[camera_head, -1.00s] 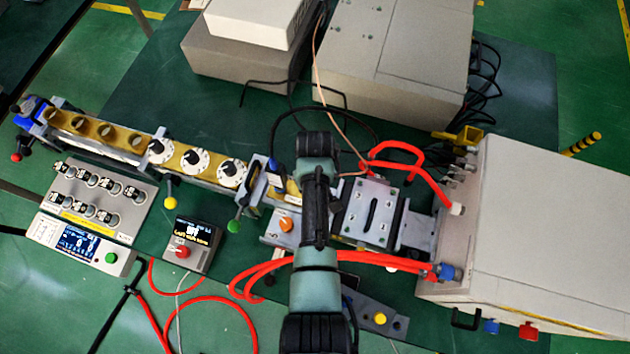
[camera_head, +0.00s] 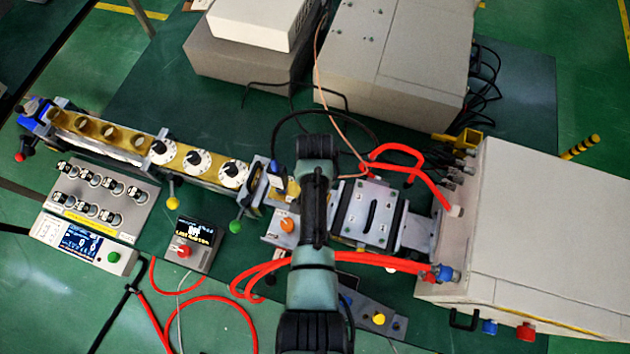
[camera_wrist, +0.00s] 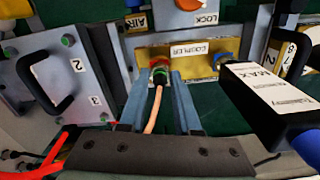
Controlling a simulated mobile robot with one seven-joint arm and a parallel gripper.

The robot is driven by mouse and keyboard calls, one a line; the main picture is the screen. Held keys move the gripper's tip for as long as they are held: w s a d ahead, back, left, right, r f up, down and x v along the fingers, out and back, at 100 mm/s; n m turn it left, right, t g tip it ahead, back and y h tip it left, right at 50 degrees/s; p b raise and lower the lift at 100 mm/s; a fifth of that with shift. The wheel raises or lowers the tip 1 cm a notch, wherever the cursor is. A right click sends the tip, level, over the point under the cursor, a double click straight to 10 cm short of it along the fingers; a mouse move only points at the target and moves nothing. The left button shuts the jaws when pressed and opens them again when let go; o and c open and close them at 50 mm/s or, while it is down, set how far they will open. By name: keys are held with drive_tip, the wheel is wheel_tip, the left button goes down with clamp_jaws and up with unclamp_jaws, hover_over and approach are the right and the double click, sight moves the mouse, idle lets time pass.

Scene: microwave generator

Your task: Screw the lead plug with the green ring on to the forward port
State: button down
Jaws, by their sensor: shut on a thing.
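My gripper (camera_wrist: 157,82) shows in the wrist view, its two blue-grey fingers on either side of the lead plug with the green ring (camera_wrist: 160,73). The plug's copper-coloured lead (camera_wrist: 154,110) runs back between the fingers. The plug points at a brass block labelled COUPLER (camera_wrist: 190,48) and stands in line with a port on its left side, where a reddish ring (camera_wrist: 159,62) shows. I cannot tell whether the threads are engaged.
A black-handled plate (camera_wrist: 55,80) stands close on the left of the wrist view. A white-labelled box with a blue end (camera_wrist: 268,95) crowds the right. In the head view, red hoses (camera_head: 375,259) run to a large pale cabinet (camera_head: 545,240).

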drive_tip(key=shift+m, duration=0.7)
drive_tip(key=c, duration=0.6)
unclamp_jaws()
drive_tip(key=shift+r, duration=0.1)
wheel_tip(320, 180, up, 13)
drive_tip(key=b, duration=0.1)
idle(0.4)
